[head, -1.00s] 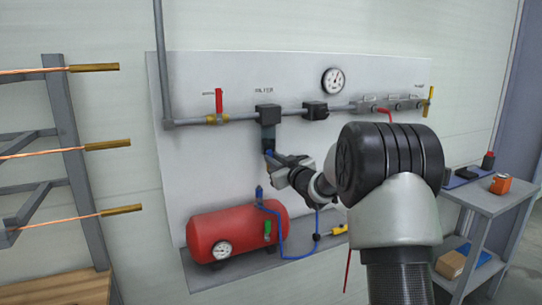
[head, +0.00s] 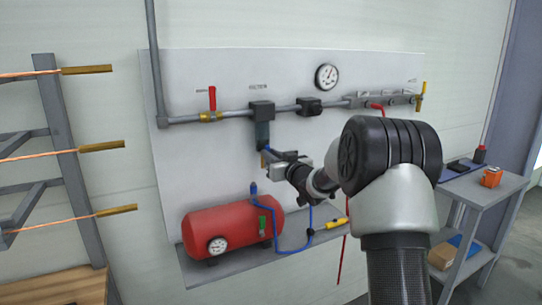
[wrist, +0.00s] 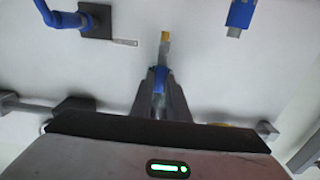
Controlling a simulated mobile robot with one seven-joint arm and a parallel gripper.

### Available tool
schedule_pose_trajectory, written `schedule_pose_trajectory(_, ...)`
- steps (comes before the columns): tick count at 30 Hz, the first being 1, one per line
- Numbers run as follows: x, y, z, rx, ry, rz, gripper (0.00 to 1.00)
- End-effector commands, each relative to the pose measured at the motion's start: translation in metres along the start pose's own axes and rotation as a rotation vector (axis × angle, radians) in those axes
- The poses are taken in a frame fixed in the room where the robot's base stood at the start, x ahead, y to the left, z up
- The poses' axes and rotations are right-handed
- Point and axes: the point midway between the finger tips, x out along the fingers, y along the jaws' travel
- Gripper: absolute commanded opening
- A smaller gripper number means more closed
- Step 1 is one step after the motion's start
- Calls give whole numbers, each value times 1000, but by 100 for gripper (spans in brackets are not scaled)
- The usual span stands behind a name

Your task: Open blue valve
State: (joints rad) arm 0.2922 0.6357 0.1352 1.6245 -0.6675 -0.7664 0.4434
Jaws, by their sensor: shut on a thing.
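In the wrist view, my gripper (wrist: 161,95) is shut on a narrow blue piece, the blue valve (wrist: 160,78). A brass-coloured tip (wrist: 165,38) sticks out beyond the fingers. In the head view, my gripper (head: 266,169) is just below the dark filter (head: 262,135) hanging from the pipe. A small brass-coloured bit shows at the fingertips there. The fingers hide most of the blue valve, so its exact angle cannot be told.
A red tank (head: 232,230) with a gauge and a blue hose (head: 275,212) lies below my gripper. A red-handled valve (head: 212,99) and a grey pipe (head: 185,120) are above left. A grey cart (head: 468,200) stands at right.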

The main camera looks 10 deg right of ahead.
Motion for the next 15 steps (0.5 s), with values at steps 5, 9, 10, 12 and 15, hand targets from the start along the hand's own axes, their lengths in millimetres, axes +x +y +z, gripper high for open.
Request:
schedule_pose_trajectory(5,0,0,1,2,-1,1,34)
schedule_pose_trajectory(9,0,0,1,1,-1,1,34)
schedule_pose_trajectory(10,0,0,0,1,-1,1,34)
schedule_pose_trajectory(12,-1,0,0,0,-1,1,34)
schedule_pose_trajectory(15,-6,1,0,0,-1,1,34)
